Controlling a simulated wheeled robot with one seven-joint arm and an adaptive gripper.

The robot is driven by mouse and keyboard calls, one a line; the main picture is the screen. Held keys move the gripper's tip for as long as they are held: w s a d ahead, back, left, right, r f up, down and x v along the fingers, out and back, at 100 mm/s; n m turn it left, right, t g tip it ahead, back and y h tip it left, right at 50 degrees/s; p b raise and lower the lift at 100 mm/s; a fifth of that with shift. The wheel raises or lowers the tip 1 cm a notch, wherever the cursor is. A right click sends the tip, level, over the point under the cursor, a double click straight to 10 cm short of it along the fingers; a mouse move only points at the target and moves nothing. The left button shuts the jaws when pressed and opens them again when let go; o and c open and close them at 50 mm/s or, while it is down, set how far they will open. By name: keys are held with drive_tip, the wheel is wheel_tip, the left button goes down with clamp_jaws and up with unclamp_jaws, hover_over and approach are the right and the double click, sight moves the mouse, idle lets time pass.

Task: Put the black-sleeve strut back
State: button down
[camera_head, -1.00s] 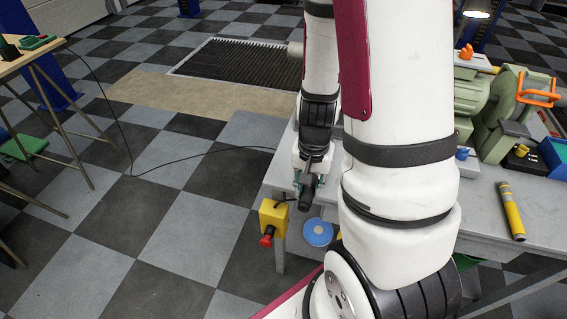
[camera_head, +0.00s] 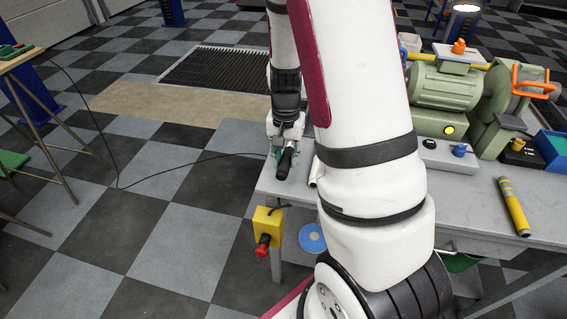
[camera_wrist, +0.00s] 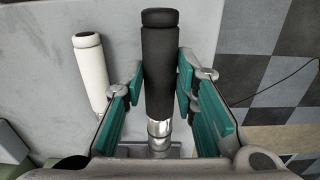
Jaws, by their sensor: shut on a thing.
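The black-sleeve strut (camera_wrist: 160,50) stands between my gripper's (camera_wrist: 160,85) teal-padded fingers in the wrist view, which are shut on it. Its lower end is bare silver metal; I cannot tell what that end touches. In the head view the black strut (camera_head: 285,164) shows small at my gripper (camera_head: 281,151), over the left end of the grey bench (camera_head: 385,208). A white-sleeve strut (camera_wrist: 90,75) is to its left in the wrist view, apart from it; part of it shows beside my arm in the head view (camera_head: 314,172).
A yellow-and-grey strut (camera_head: 514,208) lies on the bench at right. A green machine (camera_head: 440,95) and a blue bin (camera_head: 553,150) stand behind it. A yellow box with a red button (camera_head: 266,232) hangs at the bench's left end. My arm hides the bench middle.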

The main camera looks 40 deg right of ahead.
sight(284, 156)
drive_tip(key=shift+w+d, duration=0.15)
drive_tip(key=shift+w, duration=0.35)
drive_tip(key=shift+w+f, duration=0.15)
drive_tip(key=shift+f, duration=1.65)
drive_tip(key=shift+f, duration=0.2)
drive_tip(key=c, duration=1.3)
unclamp_jaws()
